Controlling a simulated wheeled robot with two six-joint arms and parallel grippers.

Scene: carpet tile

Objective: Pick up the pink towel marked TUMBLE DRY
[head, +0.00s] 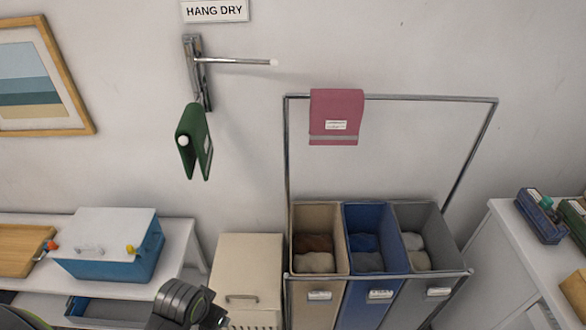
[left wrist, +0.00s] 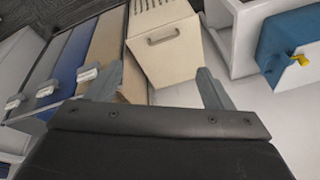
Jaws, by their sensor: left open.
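A pink towel (head: 336,108) hangs over the top metal rail of the sorter frame in the head view. It has a grey stripe and a small white label, whose print is too small to read. My left gripper (left wrist: 158,85) shows in the left wrist view with its two fingers apart and nothing between them. The beige cabinet and the sorter are beyond the fingers. A dark part of my left arm shows at the bottom of the head view, low and to the left of the towel. The towel is out of the left wrist view. My right gripper is in neither view.
A sorter with beige (head: 298,240), blue (head: 362,290) and grey (head: 450,245) bins holds folded cloths below the rail. A green cloth (head: 195,140) hangs on a wall bracket (head: 198,75). A beige cabinet (head: 247,270) stands left of the bins. A white counter (head: 500,260) is at right.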

